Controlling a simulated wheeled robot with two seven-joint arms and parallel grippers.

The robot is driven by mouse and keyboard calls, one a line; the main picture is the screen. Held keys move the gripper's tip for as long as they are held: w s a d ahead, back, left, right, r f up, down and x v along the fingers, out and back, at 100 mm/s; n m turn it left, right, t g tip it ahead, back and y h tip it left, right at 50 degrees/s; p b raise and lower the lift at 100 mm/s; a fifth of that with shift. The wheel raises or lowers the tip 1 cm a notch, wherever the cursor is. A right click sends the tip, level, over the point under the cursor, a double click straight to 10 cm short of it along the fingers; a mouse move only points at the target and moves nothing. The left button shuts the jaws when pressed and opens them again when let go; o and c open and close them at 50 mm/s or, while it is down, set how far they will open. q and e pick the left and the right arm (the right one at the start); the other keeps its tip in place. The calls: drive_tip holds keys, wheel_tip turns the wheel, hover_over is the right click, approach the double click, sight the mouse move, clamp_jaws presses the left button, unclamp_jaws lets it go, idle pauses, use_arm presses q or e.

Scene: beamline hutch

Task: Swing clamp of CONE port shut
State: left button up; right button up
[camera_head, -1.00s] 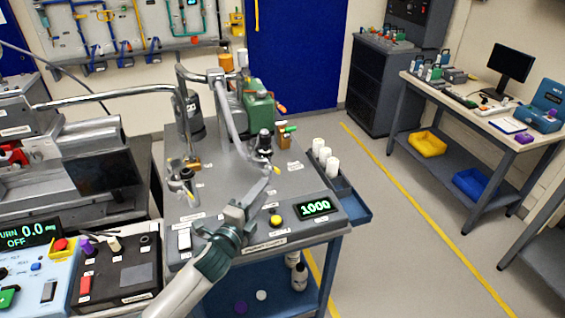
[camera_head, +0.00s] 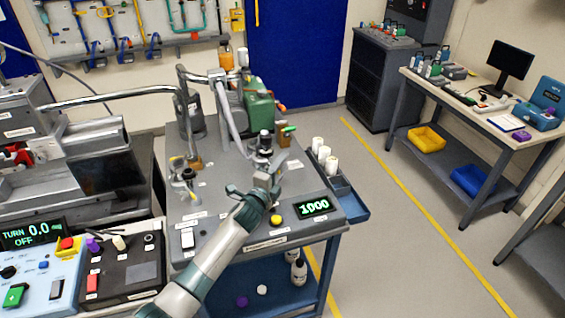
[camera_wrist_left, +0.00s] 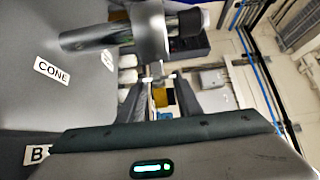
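The CONE label (camera_wrist_left: 52,72) shows on the grey bench top in the left wrist view. Beside it a shiny metal cylindrical fitting (camera_wrist_left: 105,36) reaches across the top. In the head view, a black-topped port fitting (camera_head: 264,145) stands on the grey bench; I take it for the CONE port, but its label is unreadable there. My left gripper (camera_head: 262,182) is just in front of this fitting and hides its lower part and the clamp. In the wrist view its two fingers (camera_wrist_left: 158,92) are apart, with a small grey piece beyond or between them; contact is unclear. My right gripper is out of view.
A second port fitting with a yellow tip (camera_head: 188,174) stands to the left. A bent metal pipe (camera_head: 110,97) crosses above the bench. A green unit (camera_head: 259,106) stands behind.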

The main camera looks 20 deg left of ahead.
use_arm(q)
drive_tip(key=shift+w, duration=0.25)
clamp_jaws()
